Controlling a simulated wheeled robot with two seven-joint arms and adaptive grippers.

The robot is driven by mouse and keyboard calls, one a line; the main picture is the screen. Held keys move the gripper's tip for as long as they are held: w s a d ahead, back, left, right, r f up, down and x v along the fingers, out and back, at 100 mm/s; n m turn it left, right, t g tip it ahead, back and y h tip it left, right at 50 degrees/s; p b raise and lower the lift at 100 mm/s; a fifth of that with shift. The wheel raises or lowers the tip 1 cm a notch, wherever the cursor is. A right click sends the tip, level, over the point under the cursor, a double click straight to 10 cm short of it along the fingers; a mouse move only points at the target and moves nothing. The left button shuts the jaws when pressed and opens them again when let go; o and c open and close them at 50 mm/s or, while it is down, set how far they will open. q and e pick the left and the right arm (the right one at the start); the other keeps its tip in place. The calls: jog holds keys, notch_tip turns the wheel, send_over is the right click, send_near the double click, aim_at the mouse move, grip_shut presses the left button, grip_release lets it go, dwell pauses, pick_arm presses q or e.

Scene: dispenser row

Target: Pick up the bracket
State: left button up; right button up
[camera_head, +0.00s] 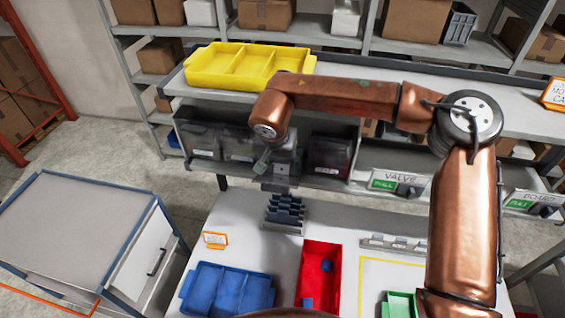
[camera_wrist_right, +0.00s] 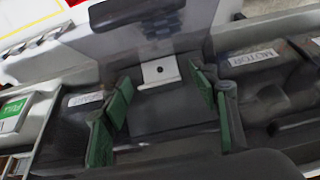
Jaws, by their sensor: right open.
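A small pale plate with a dark hole, which looks like the bracket (camera_wrist_right: 160,72), sits at the mouth of a dark dispenser bin in the right wrist view. My right gripper (camera_wrist_right: 165,100) is open, with one green-padded finger on each side below the plate. I see no contact between the pads and the plate. In the head view my right gripper (camera_head: 272,162) is at the dispenser row, in front of the bins; there the arm and gripper hide the bracket. My left gripper is not in view.
Dark bins (camera_head: 330,157) flank the gripper closely under the shelf holding a yellow tray (camera_head: 207,85). Below are a grey slotted rack (camera_head: 283,228), a blue tray (camera_head: 205,307) and a red tray (camera_head: 311,258).

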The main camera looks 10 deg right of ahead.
jog(key=shift+s+a+r, duration=0.15)
jog(key=shift+s, duration=0.2)
jog(key=c, duration=0.4)
jog(key=shift+w, duration=0.3)
jog(key=shift+c, duration=0.9)
jog(key=shift+w, duration=0.1)
jog(key=shift+c, duration=0.8)
jog(key=shift+s, duration=0.3)
jog(key=c, duration=0.3)
jog(key=shift+c, duration=0.9)
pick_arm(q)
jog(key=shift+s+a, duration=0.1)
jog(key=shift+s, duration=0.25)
pick_arm(e)
jog(key=shift+w, duration=0.15)
jog(key=shift+c, duration=0.4)
